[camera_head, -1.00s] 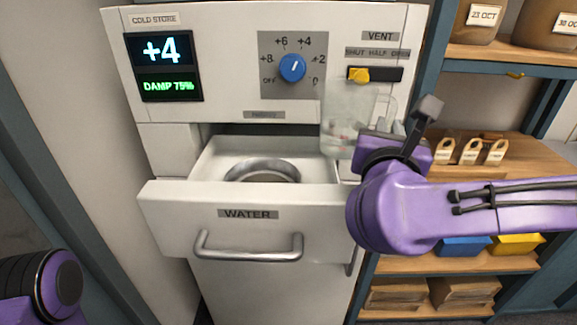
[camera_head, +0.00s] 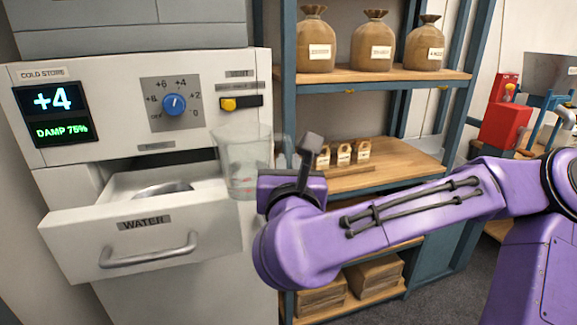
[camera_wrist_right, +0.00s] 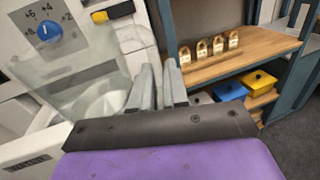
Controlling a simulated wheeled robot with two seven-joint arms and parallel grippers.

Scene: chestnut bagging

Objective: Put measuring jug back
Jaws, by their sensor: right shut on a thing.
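The clear measuring jug (camera_head: 240,160) is held upright in front of the cold store's right side, beside the open drawer. It also shows, partly blurred, in the right wrist view (camera_wrist_right: 75,85). My right gripper (camera_head: 290,165) is shut on the jug at its right side, where the handle is; the wrist hides part of the grip. In the right wrist view its fingers (camera_wrist_right: 155,90) are close together at the jug's edge. My left gripper is not in view.
The WATER drawer (camera_head: 75,237) stands open with a metal ring (camera_head: 163,189) inside. A red machine (camera_head: 503,122) stands farther right.

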